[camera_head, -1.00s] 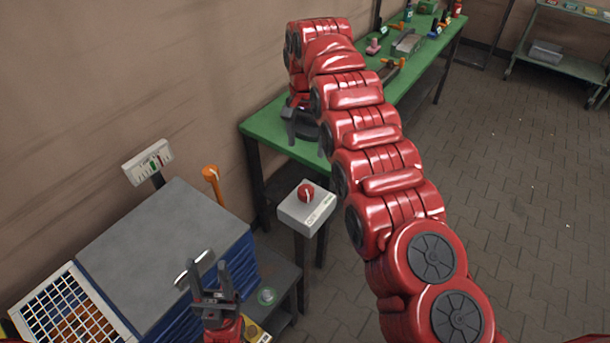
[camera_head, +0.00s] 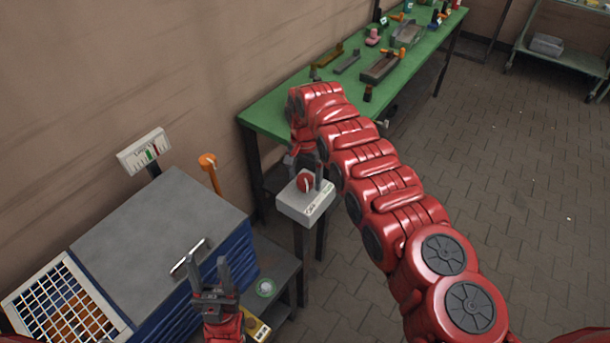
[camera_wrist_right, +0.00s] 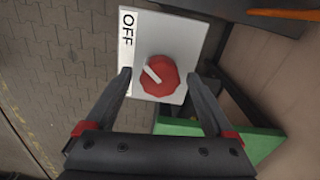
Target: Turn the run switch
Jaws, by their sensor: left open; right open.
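The run switch is a red round knob (camera_head: 305,181) with a white pointer line, on top of a grey box (camera_head: 302,207) on a post. In the right wrist view the knob (camera_wrist_right: 160,76) lies between my open fingers, a little beyond their tips, with the pointer slanted toward the upper left. An "OFF" label (camera_wrist_right: 127,40) shows beside it. My right gripper (camera_head: 306,177) is at the box, fingers either side of the knob; contact cannot be told. My left gripper (camera_head: 222,266) is open and empty, over the front of the blue cabinet.
A blue cabinet with a grey top (camera_head: 160,225) and a white grid (camera_head: 65,303) stands at left. An orange-topped lever (camera_head: 208,162) and a gauge (camera_head: 145,151) stand behind it. A green workbench (camera_head: 268,118) with tools is behind the switch box.

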